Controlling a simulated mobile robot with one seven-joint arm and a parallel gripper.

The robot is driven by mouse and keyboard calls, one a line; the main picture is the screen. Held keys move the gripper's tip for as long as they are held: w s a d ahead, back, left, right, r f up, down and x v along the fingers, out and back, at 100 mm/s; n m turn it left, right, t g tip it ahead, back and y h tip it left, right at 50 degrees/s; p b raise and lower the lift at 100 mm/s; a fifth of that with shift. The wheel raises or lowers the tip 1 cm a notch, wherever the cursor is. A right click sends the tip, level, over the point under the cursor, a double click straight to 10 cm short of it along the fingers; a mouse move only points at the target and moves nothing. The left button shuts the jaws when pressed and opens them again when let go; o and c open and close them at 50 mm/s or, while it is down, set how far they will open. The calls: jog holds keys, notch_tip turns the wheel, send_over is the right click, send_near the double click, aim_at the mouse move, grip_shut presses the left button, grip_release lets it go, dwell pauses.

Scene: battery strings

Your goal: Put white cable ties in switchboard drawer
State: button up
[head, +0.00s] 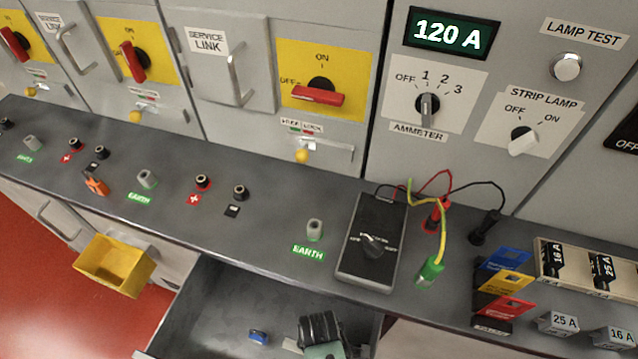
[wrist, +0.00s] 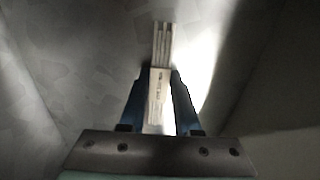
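My gripper (head: 322,330) is low in the open switchboard drawer (head: 215,300), at the bottom of the head view. In the wrist view my gripper's two dark blue fingers (wrist: 160,85) close on both sides of the white cable ties (wrist: 161,45). The ties are a slim bundle with a pale printed band, pointing out past the fingertips. A pale sliver beside my gripper in the head view may be their end. The drawer's grey floor lies beneath; I cannot tell whether the ties touch it.
The grey ledge above carries a black tester (head: 372,240), a green plug (head: 430,270) and coloured cards (head: 503,283). A yellow bin (head: 114,265) hangs left of the drawer. The drawer's left part is mostly clear.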

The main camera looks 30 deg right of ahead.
jog(key=o, duration=0.4)
notch_tip(320, 180, up, 12)
jog(key=p, duration=0.2)
jog(key=shift+r, duration=0.15)
dwell(0.6)
